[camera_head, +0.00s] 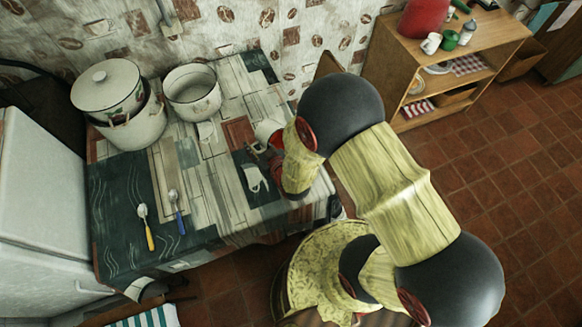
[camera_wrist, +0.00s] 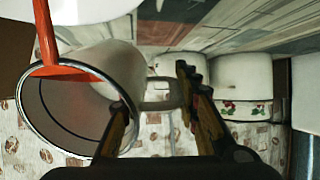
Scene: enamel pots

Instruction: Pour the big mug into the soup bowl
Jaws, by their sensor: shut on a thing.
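My gripper (camera_wrist: 155,92) is shut on the handle (camera_wrist: 160,90) of a white mug with a dark rim, the big mug (camera_wrist: 125,65). In the head view the mug (camera_head: 267,129) shows beside my gripper (camera_head: 260,149), at the right end of the table. A white rounded thing (camera_wrist: 75,8) at the top of the wrist view may be the soup bowl. My arm hides that part of the table in the head view.
A lidded pot (camera_head: 108,90) and an open pot (camera_head: 194,95) stand at the table's back left. Two spoons (camera_head: 147,226) lie at the front. Small white items (camera_head: 255,178) are on the cloth.

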